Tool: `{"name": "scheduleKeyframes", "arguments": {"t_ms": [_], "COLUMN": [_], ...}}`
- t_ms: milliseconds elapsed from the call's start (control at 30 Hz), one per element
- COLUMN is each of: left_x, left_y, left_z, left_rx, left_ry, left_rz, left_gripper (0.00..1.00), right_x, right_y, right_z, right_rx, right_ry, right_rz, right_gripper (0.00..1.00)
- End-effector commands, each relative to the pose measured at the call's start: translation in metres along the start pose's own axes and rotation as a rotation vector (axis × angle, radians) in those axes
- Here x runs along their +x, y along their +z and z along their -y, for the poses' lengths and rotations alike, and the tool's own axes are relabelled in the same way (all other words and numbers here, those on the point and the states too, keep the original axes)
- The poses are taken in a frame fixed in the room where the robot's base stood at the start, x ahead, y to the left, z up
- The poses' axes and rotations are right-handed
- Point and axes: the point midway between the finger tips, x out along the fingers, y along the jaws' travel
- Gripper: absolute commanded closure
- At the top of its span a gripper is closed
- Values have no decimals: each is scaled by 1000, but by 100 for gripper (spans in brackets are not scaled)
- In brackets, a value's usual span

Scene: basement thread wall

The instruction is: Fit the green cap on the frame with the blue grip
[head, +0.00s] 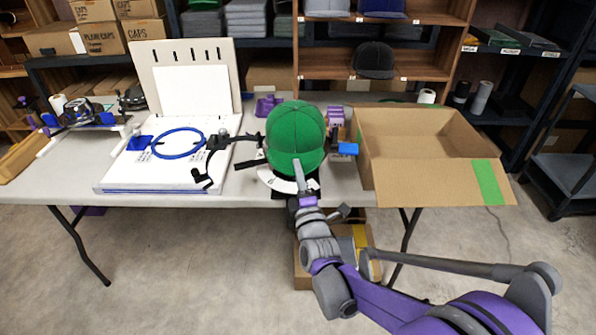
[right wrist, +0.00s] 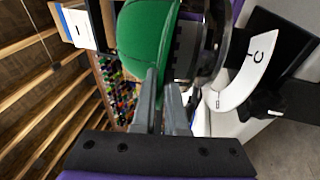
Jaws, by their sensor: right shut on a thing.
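The green cap (head: 296,135) is at the front of the table, crown up, over or against a dark frame with a blue grip (head: 347,149) on its right side. My right gripper (head: 299,178) is shut on the cap's near lower edge. In the right wrist view the green cap (right wrist: 148,45) meets the fingertips (right wrist: 160,95), and a shiny curved band of the frame (right wrist: 222,40) lies right beside it. A white marked scale (head: 275,181) shows below the cap. How far the cap sits on the frame is hidden. My left gripper is out of view.
An open cardboard box (head: 430,150) stands close on the right. A white board with a blue hoop (head: 180,143) lies on the left. Another dark holder (head: 75,110) stands far left. Shelves with caps (head: 373,60) are behind. Free tabletop (head: 60,180) lies front left.

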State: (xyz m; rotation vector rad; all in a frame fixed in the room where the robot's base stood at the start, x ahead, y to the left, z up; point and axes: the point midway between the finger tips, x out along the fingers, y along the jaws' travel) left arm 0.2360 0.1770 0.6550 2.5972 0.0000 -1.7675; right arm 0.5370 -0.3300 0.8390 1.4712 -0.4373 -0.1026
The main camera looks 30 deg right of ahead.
Motion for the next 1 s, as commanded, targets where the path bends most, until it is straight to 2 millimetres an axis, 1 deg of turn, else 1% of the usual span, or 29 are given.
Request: {"name": "scheduleKeyframes", "arguments": {"t_ms": [367, 1000], "left_x": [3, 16], "left_y": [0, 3], "left_z": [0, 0], "left_rx": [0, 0], "left_ry": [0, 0], "left_rz": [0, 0], "left_gripper": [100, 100], "right_x": [0, -1], "right_y": [0, 0], "right_z": [3, 22], "right_rx": [0, -1], "right_ry": [0, 0], "right_rz": [0, 0], "right_gripper": [100, 100]}}
